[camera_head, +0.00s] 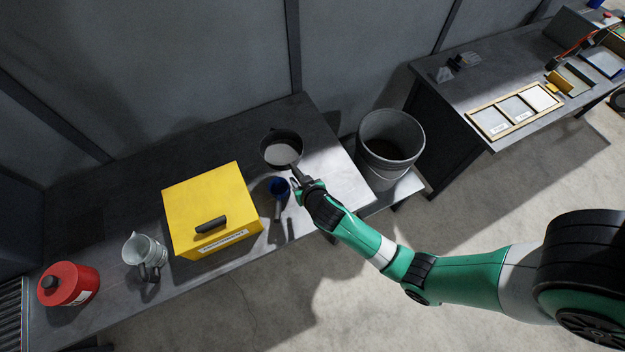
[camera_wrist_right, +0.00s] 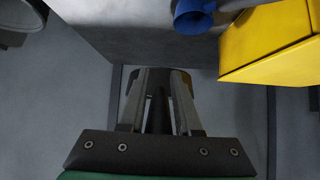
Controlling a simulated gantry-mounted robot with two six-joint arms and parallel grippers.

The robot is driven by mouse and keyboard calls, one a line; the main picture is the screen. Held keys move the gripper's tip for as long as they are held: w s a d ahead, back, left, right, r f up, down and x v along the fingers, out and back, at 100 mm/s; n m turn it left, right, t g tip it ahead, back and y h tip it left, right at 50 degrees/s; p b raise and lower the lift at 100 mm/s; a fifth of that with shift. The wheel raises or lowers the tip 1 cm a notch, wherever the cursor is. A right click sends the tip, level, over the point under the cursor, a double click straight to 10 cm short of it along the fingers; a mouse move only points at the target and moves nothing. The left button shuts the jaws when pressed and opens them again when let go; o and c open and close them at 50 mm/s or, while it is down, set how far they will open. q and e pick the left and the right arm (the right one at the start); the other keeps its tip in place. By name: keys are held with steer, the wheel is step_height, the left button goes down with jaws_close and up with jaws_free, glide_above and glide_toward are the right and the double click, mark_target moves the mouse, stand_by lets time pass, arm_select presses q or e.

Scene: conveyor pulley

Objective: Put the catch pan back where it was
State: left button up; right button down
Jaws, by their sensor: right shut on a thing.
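The catch pan, a dark round pan (camera_head: 282,150) with a lighter grey inside, is at the right part of the workbench in the head view, on or just above its top; I cannot tell which. Its handle points toward my right gripper (camera_head: 296,181), which is shut on it at the handle end. In the right wrist view my right gripper (camera_wrist_right: 158,75) has its fingers close together around a dark, narrow piece. The pan's bowl is not clearly seen there. My left gripper is not in view.
A metal jug (camera_head: 144,250) and red can (camera_head: 69,284) are farther left. A grey bucket (camera_head: 391,140) stands right of the workbench (camera_head: 335,180).

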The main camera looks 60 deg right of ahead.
steer(key=s+d+f+b, duration=0.2)
steer(key=s+f+b, duration=0.1)
steer(key=s+d+f+b, duration=0.3)
steer(key=s, duration=0.1)
steer(key=s+d+f+b, duration=0.2)
steer(key=s+d+b, duration=0.1)
steer(key=shift+s+f, duration=0.2)
steer(key=shift+f, duration=0.2)
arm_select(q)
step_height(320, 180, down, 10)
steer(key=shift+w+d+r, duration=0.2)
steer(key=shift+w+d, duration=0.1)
arm_select(e)
steer(key=shift+s+d+f, duration=0.25)
steer(key=shift+f, duration=0.15)
steer(key=f, duration=0.1)
steer(key=f+b, duration=0.1)
steer(key=f, duration=0.1)
steer(key=shift+s+d+f+b, duration=0.1)
steer(key=shift+s+f+b, duration=0.1)
steer(key=shift+f+b, duration=0.1)
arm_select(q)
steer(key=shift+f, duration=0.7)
arm_select(e)
steer(key=c, duration=0.6)
jaws_free()
